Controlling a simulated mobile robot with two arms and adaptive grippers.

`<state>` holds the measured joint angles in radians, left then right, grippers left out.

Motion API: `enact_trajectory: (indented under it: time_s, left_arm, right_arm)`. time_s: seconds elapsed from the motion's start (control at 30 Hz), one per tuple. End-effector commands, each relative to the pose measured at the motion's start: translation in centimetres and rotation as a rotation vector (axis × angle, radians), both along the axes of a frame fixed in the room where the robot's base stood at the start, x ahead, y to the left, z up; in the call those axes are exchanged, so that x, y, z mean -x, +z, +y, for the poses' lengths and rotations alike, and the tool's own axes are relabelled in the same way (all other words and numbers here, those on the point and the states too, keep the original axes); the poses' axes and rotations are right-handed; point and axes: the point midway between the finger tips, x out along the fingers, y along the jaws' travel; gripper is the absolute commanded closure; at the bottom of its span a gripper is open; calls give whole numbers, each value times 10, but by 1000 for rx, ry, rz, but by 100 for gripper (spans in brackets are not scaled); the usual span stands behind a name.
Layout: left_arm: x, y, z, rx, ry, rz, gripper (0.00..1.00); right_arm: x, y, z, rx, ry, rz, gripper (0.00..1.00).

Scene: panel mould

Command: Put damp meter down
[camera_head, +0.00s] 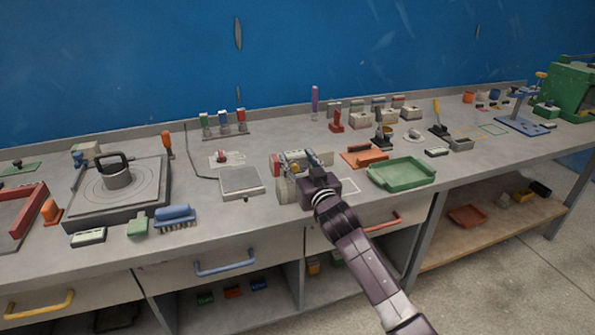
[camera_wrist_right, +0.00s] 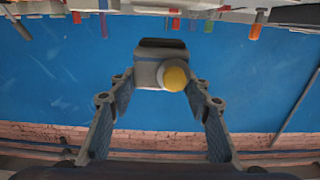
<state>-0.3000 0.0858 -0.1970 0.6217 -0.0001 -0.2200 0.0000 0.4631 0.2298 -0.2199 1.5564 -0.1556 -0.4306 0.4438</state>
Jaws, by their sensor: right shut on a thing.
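My right gripper (camera_head: 298,168) is over the front middle of the bench in the head view. In the right wrist view the gripper (camera_wrist_right: 163,82) is shut on a small grey block-shaped device with a round yellow part and a dark end, which I take to be the damp meter (camera_wrist_right: 150,72). In the head view the held device is mostly hidden among the gripper parts, so I cannot tell whether it touches the bench. A white outlined square (camera_head: 350,186) is marked on the bench just right of the gripper. My left gripper is not in view.
A grey flat scale-like plate (camera_head: 240,182) lies to the left. A blue brush (camera_head: 174,216) and a large plate with a round mould (camera_head: 117,180) are farther left.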

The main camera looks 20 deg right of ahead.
Motion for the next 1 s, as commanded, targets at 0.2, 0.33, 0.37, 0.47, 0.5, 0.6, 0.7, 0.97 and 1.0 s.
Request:
enact_trajectory:
  time_s: [0.2,0.33,0.37,0.47,0.5,0.6,0.7,0.97,1.0]
  left_arm:
    - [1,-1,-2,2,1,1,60]
    - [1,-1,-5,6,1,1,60]
    - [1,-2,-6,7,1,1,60]
    - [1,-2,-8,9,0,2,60]
    - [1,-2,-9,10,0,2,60]
    - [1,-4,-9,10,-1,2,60]
    - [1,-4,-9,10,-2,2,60]
    - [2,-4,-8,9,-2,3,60]
    - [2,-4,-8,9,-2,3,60]
  right_arm:
    - [0,-30,1,-1,1,0,92]
    - [0,-31,0,0,1,-2,92]
    - [0,-31,0,0,1,-2,92]
    - [0,-31,0,0,1,-2,92]
    - [0,-31,0,0,1,-2,92]
    - [0,-35,0,0,1,-1,92]
    - [0,-37,0,0,0,3,48]
    - [0,-37,0,0,0,3,38]
    - [0,-37,0,0,0,3,38]
